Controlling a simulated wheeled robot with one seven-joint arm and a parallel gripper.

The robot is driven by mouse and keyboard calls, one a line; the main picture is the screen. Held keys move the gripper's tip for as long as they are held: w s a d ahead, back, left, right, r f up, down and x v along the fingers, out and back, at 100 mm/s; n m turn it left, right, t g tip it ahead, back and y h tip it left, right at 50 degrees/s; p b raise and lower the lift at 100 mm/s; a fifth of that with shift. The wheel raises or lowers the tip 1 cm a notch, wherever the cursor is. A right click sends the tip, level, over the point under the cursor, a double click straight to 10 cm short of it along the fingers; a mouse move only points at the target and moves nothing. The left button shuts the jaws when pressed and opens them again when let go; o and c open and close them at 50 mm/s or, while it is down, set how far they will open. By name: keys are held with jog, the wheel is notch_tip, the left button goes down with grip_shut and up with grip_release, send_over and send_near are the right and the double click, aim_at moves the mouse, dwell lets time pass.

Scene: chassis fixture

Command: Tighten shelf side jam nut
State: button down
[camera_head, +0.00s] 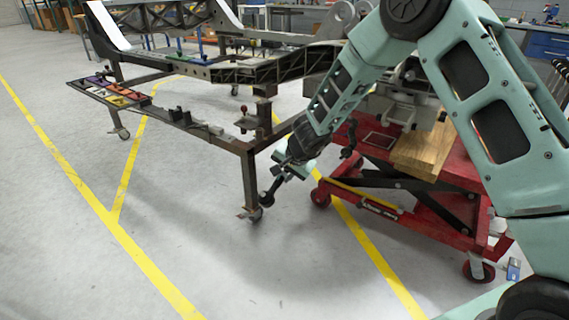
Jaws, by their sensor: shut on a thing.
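My arm reaches down from the upper right, and my gripper (284,176) is at its lower end, beside a front leg of the dark metal chassis fixture (249,178). The gripper is shut on a dark tool (267,195) with a rounded end, which points down and left near the foot of that leg. I cannot tell whether the tool touches the leg. The fixture's shelf rail (215,138) runs left from the top of this leg. The jam nut is too small or hidden to make out.
A red lift cart (450,222) with a wooden block (424,153) stands to the right, close to my arm. The shelf holds a tray of coloured parts (112,92) at its left end. The grey floor in front is clear.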

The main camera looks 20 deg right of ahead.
dwell(0.6)
jog(key=c, duration=1.2)
grip_release()
jog(key=shift+p, duration=0.3)
jog(key=p+v, duration=0.6)
jog(key=v, duration=1.1)
jog(key=shift+s+r, duration=0.15)
jog(key=shift+s, duration=0.05)
jog(key=shift+a, duration=0.1)
